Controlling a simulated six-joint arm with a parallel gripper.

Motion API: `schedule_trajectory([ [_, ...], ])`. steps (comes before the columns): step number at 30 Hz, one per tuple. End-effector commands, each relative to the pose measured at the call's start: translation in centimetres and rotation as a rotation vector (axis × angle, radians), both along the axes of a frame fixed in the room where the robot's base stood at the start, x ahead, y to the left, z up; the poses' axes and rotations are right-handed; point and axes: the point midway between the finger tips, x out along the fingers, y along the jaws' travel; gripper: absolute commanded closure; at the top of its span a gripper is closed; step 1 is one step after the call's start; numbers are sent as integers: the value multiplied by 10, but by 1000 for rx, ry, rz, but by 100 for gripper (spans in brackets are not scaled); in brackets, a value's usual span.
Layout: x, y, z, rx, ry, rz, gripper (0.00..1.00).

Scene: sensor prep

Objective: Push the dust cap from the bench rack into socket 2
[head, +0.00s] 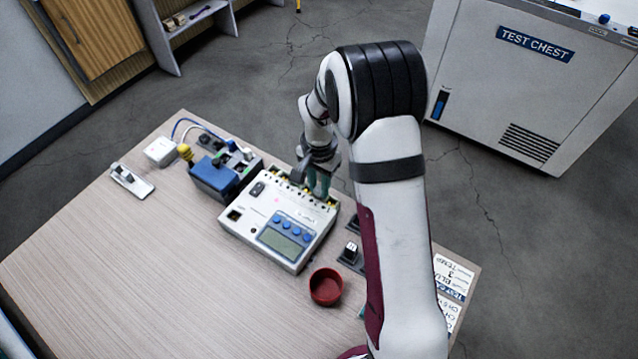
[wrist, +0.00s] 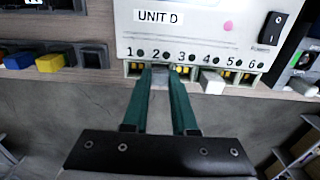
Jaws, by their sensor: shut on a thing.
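Unit D (head: 282,222), a pale box with a numbered row of sockets, stands on the bench; it also shows in the wrist view (wrist: 190,40). My gripper (wrist: 160,74) has its green fingers at socket 2 (wrist: 155,68), shut on a small grey piece, which looks like the dust cap (wrist: 160,78). The fingertips hide much of the cap and the socket, so I cannot tell how deep it sits. In the head view my gripper (head: 318,188) is at the unit's far edge. A dark rack (wrist: 75,55) at the wrist view's left has blue and yellow pieces.
A white plug (wrist: 212,82) stands out at socket 4, close right of my fingers. A blue-topped device (head: 215,177) stands left of the unit in the head view. A red cup (head: 326,286) is in front. The bench's left part (head: 110,260) is clear.

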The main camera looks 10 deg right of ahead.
Motion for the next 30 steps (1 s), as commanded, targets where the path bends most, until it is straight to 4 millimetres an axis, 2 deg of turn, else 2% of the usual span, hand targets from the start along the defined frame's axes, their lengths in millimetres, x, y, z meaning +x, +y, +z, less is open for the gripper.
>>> schedule_trajectory([
  [12,0,0,-3,1,1,0,100],
  [13,0,0,-3,0,0,0,71],
  [18,0,0,-3,0,0,0,40],
  [24,0,0,-3,0,0,0,39],
  [27,0,0,-3,0,0,0,29],
  [30,0,0,-3,0,0,0,29],
])
